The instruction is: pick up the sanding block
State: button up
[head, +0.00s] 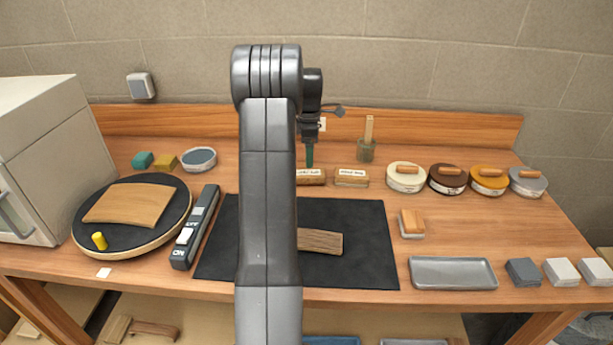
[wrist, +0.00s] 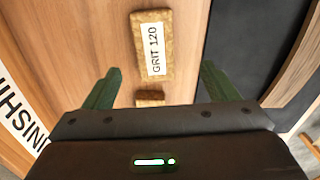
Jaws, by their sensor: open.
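Two tan cork-like blocks with white labels lie side by side behind the black mat. The right block (head: 351,177) appears to be the one labelled "GRIT 120" in the wrist view (wrist: 153,45). The left block (head: 311,177) is partly behind my arm. In the wrist view, the end of a second block (wrist: 150,98) shows between my fingers, the rest hidden by the gripper body. My gripper (head: 309,155) is open and empty, its green fingers (wrist: 158,88) pointing down above the left block, apart from it.
The black mat (head: 365,250) bears a wooden strip (head: 321,241). A jar with a brush (head: 366,150) stands behind the right block. Several round tins (head: 406,178) stand to the right. A wood-topped block (head: 411,223) and a grey tray (head: 452,272) lie right of the mat.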

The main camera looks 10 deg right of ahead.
send_over(308, 172)
jog(key=f, duration=0.4)
jog(key=shift+s, duration=0.4)
jog(key=shift+w+f+p, duration=0.2)
jog(key=shift+f+p, duration=0.25)
jog(key=shift+f, duration=0.9)
jog(key=shift+w+f+p, duration=0.15)
jog(key=shift+f+p, duration=0.3)
jog(key=shift+f, duration=0.85)
jog(key=c, duration=1.1)
